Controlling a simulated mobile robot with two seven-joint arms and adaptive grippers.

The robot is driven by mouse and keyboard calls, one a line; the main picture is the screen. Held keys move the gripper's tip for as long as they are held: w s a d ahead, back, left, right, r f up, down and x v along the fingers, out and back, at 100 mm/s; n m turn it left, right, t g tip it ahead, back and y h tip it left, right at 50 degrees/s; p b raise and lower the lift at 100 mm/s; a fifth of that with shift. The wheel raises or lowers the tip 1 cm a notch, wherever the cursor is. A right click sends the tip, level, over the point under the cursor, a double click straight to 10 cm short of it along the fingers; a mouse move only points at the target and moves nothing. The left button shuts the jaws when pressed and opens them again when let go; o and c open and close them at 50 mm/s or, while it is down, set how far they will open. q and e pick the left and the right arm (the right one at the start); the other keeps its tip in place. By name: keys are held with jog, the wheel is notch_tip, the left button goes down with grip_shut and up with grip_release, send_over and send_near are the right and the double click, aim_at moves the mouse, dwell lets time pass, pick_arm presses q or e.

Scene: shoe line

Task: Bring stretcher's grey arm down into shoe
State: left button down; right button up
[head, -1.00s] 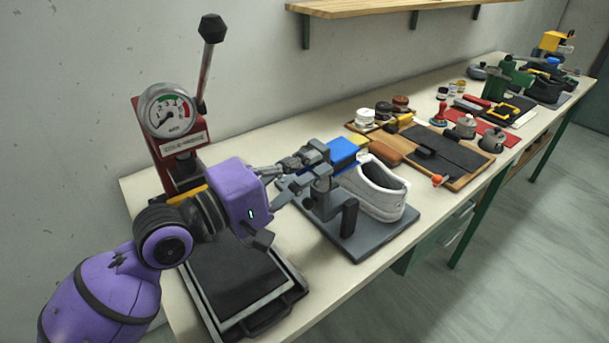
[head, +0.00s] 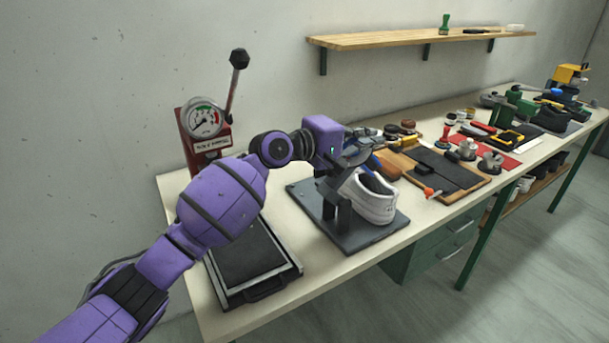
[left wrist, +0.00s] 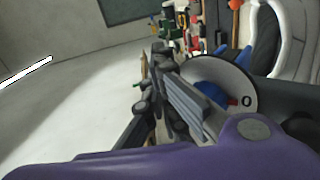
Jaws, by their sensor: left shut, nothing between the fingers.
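The stretcher's dark grey base plate (head: 365,242) stands on the bench, with a dark upright (head: 329,205) at its near end. A white shoe (head: 374,203) sits upright over the plate, its opening facing up. My left gripper (head: 366,148) is above the shoe and the stretcher, shut and empty; it also shows in the left wrist view (left wrist: 170,85). There, a grey bar (left wrist: 285,92) and a white disc (left wrist: 240,82) with blue and red marks are beside the fingers. My gripper hides much of the stretcher's grey arm, so its angle and any contact are unclear. My right gripper is out of view.
A red gauge stand (head: 205,135) with a tall lever and a black pad in a frame (head: 245,255) are on the left. A board with a black mat (head: 445,170) and several tools lies to the right. A shelf (head: 420,38) hangs on the wall.

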pick_arm(q)
jog(key=w+d+f+g+y, duration=0.1)
jog(key=w+d+f, duration=0.1)
jog(key=d+f, duration=0.1)
jog(key=w+d+f+g+y, duration=0.1)
jog(key=w+d+f, duration=0.1)
jog(key=d+f, duration=0.1)
jog(key=w+d+f+y, duration=0.1)
jog(key=w+d+f, duration=0.1)
jog(key=d+f, duration=0.1)
jog(key=shift+w+g+y+b, duration=0.4)
jog(key=shift+f, duration=0.4)
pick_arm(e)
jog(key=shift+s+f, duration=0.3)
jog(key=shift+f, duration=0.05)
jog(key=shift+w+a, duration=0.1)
pick_arm(q)
jog(key=shift+f, duration=0.15)
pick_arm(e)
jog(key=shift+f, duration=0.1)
pick_arm(q)
notch_tip(320, 180, up, 15)
jog(key=p, duration=0.2)
jog(key=shift+p, duration=0.4)
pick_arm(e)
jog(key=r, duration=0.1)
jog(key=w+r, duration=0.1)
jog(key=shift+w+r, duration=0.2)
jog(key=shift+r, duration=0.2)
